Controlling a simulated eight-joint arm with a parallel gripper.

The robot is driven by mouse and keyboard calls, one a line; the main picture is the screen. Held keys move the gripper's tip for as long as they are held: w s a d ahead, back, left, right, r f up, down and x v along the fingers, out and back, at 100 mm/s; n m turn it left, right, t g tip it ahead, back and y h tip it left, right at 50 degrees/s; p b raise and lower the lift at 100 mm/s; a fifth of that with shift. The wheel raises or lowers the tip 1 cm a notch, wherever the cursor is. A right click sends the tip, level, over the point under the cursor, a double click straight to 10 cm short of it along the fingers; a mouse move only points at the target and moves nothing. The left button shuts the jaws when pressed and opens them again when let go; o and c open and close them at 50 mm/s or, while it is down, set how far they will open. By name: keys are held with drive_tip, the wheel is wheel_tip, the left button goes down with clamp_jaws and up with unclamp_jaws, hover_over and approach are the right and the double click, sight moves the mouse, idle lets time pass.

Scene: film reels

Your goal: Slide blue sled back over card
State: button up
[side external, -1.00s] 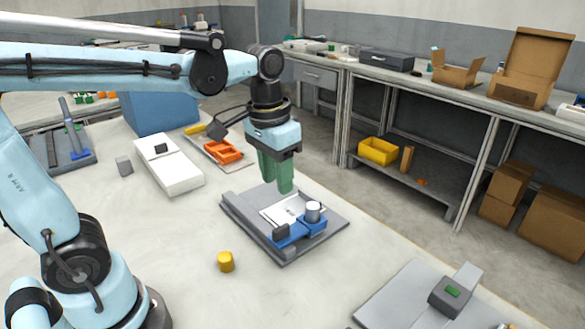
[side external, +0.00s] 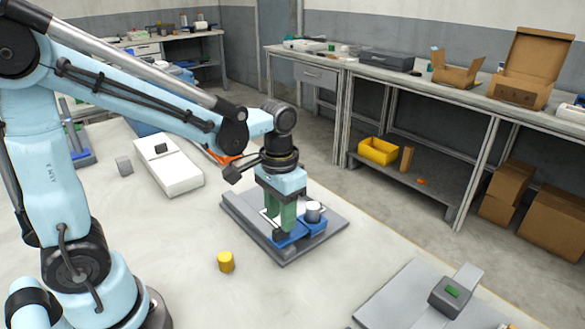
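The blue sled (side external: 314,227) sits at the near right side of a flat grey base plate (side external: 330,234). A white-topped cylinder (side external: 313,209) stands at its right end. A dark block at the sled's left end is mostly behind my fingers. The white card on the plate is largely hidden by my gripper. My gripper (side external: 282,226) points down, with its green fingertips low at the sled's left end, by the dark block. Whether the fingers touch or clasp the block, and how far apart they are, I cannot tell.
A yellow cylinder (side external: 226,261) stands on the table, left of and nearer than the plate. A white box (side external: 170,172) and a small grey block (side external: 124,165) lie farther left. A grey fixture with a green-marked block (side external: 450,295) is at lower right. The table between is clear.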

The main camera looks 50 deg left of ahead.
sight(298, 228)
drive_tip(key=shift+f, duration=1.4)
clamp_jaws()
